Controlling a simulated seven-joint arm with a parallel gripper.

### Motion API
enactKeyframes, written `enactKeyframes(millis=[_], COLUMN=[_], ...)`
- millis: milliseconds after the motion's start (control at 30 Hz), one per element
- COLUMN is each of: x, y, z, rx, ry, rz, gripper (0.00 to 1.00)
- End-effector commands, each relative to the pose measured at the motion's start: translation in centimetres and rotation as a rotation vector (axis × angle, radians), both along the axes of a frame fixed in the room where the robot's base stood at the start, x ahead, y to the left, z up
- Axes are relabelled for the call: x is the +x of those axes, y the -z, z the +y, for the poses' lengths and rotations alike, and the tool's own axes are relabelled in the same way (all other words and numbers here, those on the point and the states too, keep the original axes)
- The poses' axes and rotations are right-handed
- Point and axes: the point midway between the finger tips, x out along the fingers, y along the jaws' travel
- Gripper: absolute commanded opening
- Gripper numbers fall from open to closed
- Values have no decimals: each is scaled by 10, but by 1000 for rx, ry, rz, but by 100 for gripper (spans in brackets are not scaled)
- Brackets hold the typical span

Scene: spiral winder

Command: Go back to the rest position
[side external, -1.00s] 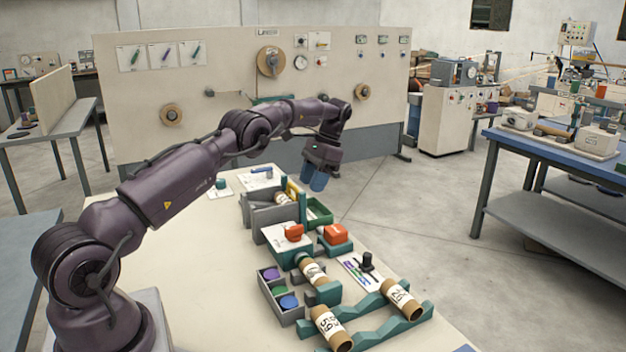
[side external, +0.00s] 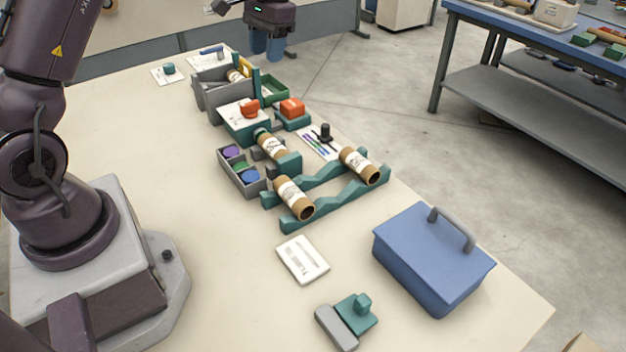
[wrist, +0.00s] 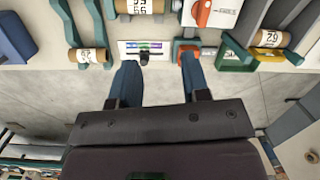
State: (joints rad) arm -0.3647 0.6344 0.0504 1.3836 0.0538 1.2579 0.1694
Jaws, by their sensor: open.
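My gripper (side external: 266,44) is at the top of the side view, high beyond the far end of the bench, with its blue fingers pointing down. In the wrist view its two fingers (wrist: 159,68) stand wide apart with nothing between them. The winder (side external: 245,122) has a white top with a red knob and stands on the bench. A cardboard tube (side external: 272,147) sits at its near end. Two more labelled tubes lie on the green notched rack, one at the front (side external: 293,197) and one at the right (side external: 360,165). The upper arm is cut off by the picture edge.
A red button box (side external: 291,108) and a card with a black knob (side external: 322,136) stand beside the winder. A three-cup tray (side external: 240,172) is at its left. A blue lidded box (side external: 432,262) stands at the front right. The bench's left middle is clear.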

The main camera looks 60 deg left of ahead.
Motion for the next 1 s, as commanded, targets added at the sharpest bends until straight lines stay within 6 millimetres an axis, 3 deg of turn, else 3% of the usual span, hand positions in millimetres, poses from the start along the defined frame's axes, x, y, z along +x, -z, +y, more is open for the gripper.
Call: enactKeyframes(millis=[33, 200, 500, 733, 1000], x=[-11, -52, -146, -207, -222], y=[-17, -54, -85, -88, -109], z=[-17, -68, -143, -177, -189], rx=[6, 18, 22, 16, 17], ry=[4, 11, 70, 158, 218], rz=[-37, -156, -368, -515, -641], gripper=[43, 43, 43, 43, 43])
